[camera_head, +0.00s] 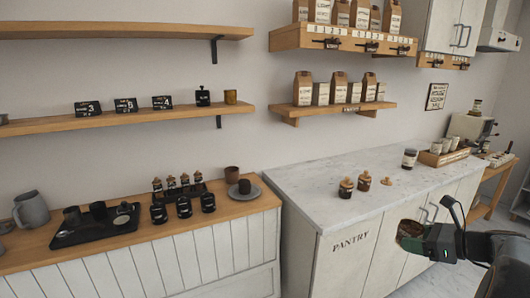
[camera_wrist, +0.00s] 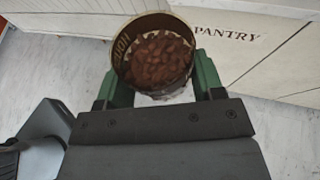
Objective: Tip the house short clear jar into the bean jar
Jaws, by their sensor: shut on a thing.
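My gripper (camera_head: 424,240) is shut on a short clear jar (camera_head: 408,229) in front of the pantry counter. In the wrist view the jar (camera_wrist: 153,55) sits between the green fingers, its open mouth showing brown beans inside and part of a label on its wall. On the counter stand a clear jar with a white label and dark top (camera_head: 409,158) and two small dark jars with cork-coloured lids, one on the left (camera_head: 346,188) and one beside it (camera_head: 364,182). I cannot tell which of these is the bean jar.
A loose cork-coloured lid (camera_head: 387,181) lies on the white pantry counter (camera_head: 310,190). A wooden crate of cups (camera_head: 443,155) stands at its back right. The counter's front left is bare. Shelves with bags (camera_head: 335,108) hang above. A lower wooden counter (camera_head: 255,205) is at left.

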